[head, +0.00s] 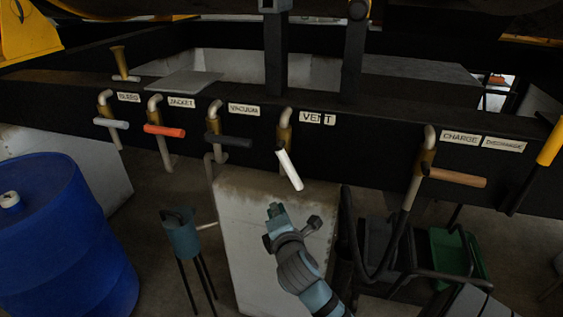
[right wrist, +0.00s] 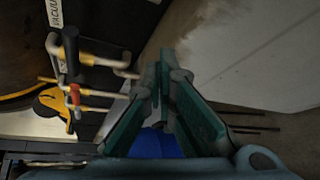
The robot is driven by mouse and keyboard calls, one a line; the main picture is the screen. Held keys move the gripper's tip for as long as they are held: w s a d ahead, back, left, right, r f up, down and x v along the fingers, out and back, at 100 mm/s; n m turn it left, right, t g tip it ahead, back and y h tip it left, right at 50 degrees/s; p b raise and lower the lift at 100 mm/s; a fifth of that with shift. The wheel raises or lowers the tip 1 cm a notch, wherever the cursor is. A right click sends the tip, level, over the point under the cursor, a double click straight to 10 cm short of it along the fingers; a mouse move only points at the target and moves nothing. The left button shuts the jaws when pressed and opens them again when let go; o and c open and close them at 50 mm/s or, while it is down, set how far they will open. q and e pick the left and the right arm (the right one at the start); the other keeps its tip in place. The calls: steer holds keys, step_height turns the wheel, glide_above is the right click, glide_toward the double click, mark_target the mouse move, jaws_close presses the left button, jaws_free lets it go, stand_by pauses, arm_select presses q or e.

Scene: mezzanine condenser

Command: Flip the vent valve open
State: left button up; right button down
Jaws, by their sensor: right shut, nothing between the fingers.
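The vent valve's white handle (head: 289,170) hangs from a brass-coloured body below the VENT label (head: 317,118) on the dark beam. The handle slants steeply down to the right, while the neighbouring handles lie closer to level. My right gripper (head: 274,211) is below the handle's lower end in the head view, apart from it in the picture. Its fingers are shut and empty; they also show in the right wrist view (right wrist: 163,75). The vent handle cannot be made out in the right wrist view. My left gripper is not in view.
Left of the vent are the black vacuum handle (head: 229,140), the red jacket handle (head: 165,131) and a pale handle (head: 111,123). A brown handle (head: 457,177) is right. A blue drum (head: 65,235), a teal container on legs (head: 180,238) and a chair (head: 458,255) stand below.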

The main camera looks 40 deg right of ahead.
mark_target(290, 165)
steer(key=shift+w+d+r, duration=0.1)
steer(key=shift+w+r, duration=0.05)
steer(key=shift+r, duration=0.5)
steer(key=w+d+b, duration=0.1)
steer(key=w+d, duration=0.5)
steer(key=d, duration=0.1)
steer(key=shift+f, duration=0.3)
steer(key=shift+w, duration=0.1)
